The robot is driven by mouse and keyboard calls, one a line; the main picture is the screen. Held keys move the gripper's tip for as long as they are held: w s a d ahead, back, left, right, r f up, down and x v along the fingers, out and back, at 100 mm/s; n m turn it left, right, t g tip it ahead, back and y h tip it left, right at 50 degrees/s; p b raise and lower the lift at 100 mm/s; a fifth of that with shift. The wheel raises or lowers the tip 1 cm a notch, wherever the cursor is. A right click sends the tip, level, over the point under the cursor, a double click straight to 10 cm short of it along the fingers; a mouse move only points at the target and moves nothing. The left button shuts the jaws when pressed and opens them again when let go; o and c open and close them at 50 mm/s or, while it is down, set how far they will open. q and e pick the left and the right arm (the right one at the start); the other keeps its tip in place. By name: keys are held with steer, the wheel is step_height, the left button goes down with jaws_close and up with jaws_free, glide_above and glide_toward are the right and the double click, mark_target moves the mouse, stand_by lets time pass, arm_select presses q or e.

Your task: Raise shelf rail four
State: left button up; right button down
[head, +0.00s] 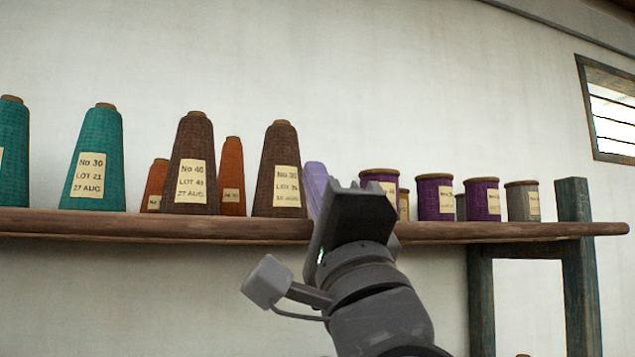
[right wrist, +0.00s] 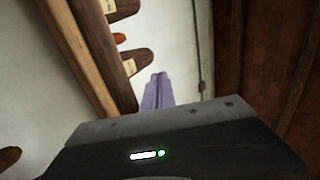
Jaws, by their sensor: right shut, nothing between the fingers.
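A long brown wooden shelf rail (head: 130,225) runs across the head view and bears yarn cones and spools; no number shows on it. It also shows as a slanting wooden bar in the right wrist view (right wrist: 80,55). My right gripper (head: 315,170) stands in front of the rail, its dark body hiding a stretch of it. Its lavender fingers are together and point upward, with nothing between them; they also show in the right wrist view (right wrist: 158,80). I cannot tell whether they touch the rail. My left gripper is not in view.
Teal cones (head: 95,160), brown cones (head: 190,165) and orange cones (head: 232,185) stand left of my gripper. Purple spools (head: 435,198) and a grey spool (head: 522,202) stand right. A blue-green wooden post (head: 578,270) is by the rail's right end. The wall above is bare.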

stand_by(0.5)
steer(key=b+v, duration=0.4)
steer(key=v, duration=0.4)
steer(key=shift+w, duration=0.1)
stand_by(0.3)
